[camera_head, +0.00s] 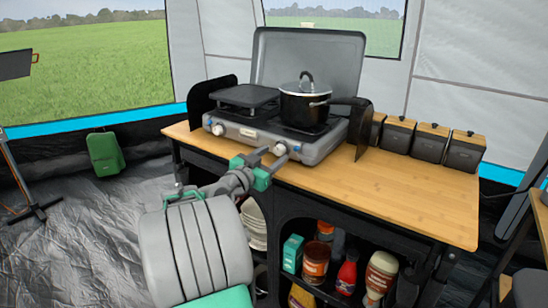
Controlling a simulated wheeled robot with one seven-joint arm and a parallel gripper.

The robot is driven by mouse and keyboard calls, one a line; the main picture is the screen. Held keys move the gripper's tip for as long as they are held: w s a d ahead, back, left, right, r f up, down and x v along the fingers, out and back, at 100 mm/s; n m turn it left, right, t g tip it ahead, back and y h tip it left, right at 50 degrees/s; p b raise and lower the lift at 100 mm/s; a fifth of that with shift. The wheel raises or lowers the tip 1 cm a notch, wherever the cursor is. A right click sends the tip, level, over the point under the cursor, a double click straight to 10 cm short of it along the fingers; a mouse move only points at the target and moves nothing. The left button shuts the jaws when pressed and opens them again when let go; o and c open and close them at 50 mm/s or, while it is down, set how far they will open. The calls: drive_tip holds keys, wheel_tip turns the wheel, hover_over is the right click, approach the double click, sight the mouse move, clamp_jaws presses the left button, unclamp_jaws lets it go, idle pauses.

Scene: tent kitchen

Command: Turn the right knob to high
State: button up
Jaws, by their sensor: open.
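The camping stove (247,132) stands on the wooden counter with its grey lid raised at the back. Its left knob (217,129) shows clearly on the front panel. The right knob (280,149) is on the same panel, towards the right end. My gripper (272,156) is open in front of the right knob, with its fingertips close to it on either side. I cannot tell whether they touch it. The knob's exact setting is too small to read. No flame can be made out.
A black pot (304,107) with a lid sits on the right burner, and a dark griddle plate (246,95) covers the left. Several dark canisters (430,140) line the counter's back right. The counter's right front (400,200) is clear. Bottles and jars (316,262) stand on the shelf below.

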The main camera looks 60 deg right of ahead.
drive_tip(key=shift+d, duration=0.6)
drive_tip(key=shift+c, duration=0.5)
clamp_jaws()
